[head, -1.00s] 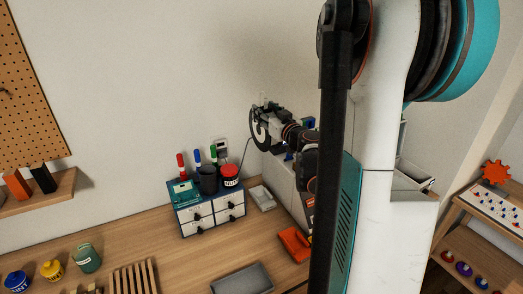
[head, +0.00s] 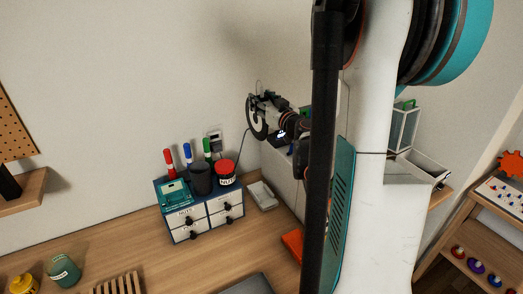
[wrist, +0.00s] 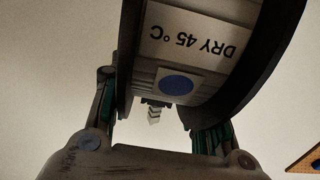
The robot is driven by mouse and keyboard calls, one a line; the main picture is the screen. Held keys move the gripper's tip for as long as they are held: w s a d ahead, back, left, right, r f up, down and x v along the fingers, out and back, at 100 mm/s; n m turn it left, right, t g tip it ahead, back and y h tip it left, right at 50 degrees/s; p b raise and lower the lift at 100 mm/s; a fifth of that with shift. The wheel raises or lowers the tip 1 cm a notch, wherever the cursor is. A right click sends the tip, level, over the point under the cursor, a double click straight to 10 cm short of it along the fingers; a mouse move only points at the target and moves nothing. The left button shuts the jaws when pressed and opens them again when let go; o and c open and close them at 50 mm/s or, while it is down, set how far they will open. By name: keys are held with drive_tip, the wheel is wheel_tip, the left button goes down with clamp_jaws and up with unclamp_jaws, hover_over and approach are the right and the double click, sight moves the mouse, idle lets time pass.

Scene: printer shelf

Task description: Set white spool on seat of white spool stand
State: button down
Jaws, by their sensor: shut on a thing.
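A spool (head: 254,118) with dark flanges is held upright near the wall, above the back of the desk. In the wrist view the spool (wrist: 203,64) shows pale windings, a "DRY 45 °C" label upside down and a blue dot. My gripper (head: 268,112) is shut on it; in the wrist view my gripper (wrist: 160,105) has a finger on each side of the spool. I cannot pick out the white spool stand for sure; my arm hides much of the area right of the spool.
A drawer box (head: 207,213) with several markers, a dark cup and a red-lidded nut jar (head: 226,175) stands below left of the spool. A grey tray (head: 262,195) lies beside it. A shelf unit with an orange gear (head: 513,164) is at far right. The wall is close behind.

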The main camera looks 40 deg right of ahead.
wheel_tip(320, 180, down, 18)
drive_tip(key=b, duration=1.1)
drive_tip(key=shift+b, duration=0.4)
wheel_tip(320, 180, down, 12)
drive_tip(key=b, duration=0.9)
drive_tip(key=shift+r, duration=0.15)
drive_tip(key=shift+f, duration=0.45)
drive_tip(key=c, duration=0.8)
unclamp_jaws()
drive_tip(key=shift+r, duration=5)
